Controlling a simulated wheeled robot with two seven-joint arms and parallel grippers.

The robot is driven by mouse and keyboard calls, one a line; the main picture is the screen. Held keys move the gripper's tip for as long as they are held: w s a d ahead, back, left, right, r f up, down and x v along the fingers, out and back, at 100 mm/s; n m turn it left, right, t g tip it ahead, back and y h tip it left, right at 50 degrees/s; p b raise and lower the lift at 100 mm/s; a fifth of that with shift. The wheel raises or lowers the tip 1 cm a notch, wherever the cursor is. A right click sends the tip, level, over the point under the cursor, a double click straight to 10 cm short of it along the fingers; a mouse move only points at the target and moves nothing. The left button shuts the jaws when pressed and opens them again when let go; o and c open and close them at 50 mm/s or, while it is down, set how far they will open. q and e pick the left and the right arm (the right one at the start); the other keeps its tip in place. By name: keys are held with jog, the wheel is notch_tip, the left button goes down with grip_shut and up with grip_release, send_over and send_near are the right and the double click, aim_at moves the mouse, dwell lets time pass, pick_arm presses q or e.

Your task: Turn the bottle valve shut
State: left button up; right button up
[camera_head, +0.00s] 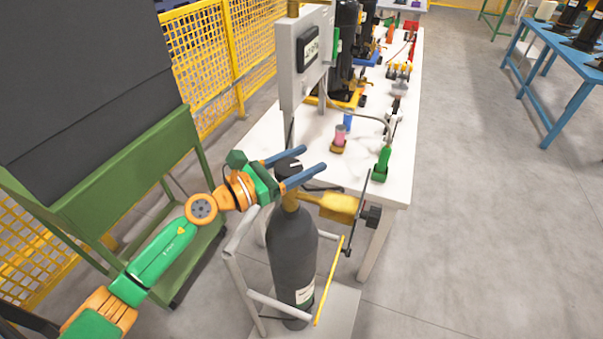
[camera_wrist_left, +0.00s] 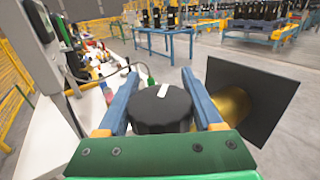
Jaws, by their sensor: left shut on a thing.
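The dark grey bottle (camera_head: 291,250) stands upright on a trolley in the head view. Its black round valve knob (camera_head: 287,165) sits on top, and a brass fitting (camera_head: 338,207) sticks out to the right below it. My left gripper (camera_head: 307,160) reaches in from the left with its two blue fingers at the knob. In the left wrist view the black valve knob (camera_wrist_left: 160,108) with a white mark on top is between the blue fingers of my left gripper (camera_wrist_left: 163,110), which is shut on it. The brass fitting also shows there (camera_wrist_left: 234,104). My right gripper is not in view.
A white table (camera_head: 258,140) with a grey control box (camera_head: 303,58), a green fitting (camera_head: 382,163) and a pink cylinder (camera_head: 340,136) stands behind the bottle. A green stand (camera_head: 110,165) is at left. Yellow mesh fencing (camera_head: 200,55) runs behind.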

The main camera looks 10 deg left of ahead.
pick_arm(q)
jog(key=shift+s+d+m+g+h+b, duration=0.3)
jog(key=shift+m+g+h+b, duration=0.55)
jog(key=shift+m+g+b, duration=0.8)
jog(key=shift+s+d+m+g+h+b, duration=0.1)
jog(key=shift+s+m+g+h+b, duration=0.6)
jog(key=shift+g+b, duration=1.55)
jog(key=shift+s+d+m+g+h+b, duration=0.15)
jog(key=shift+m+g+h+b, duration=0.9)
jog(key=shift+m+g+b, duration=0.9)
jog(key=shift+f, duration=0.1)
jog(key=o, duration=1.4)
jog(key=shift+d, duration=0.1)
jog(key=shift+c, duration=0.2)
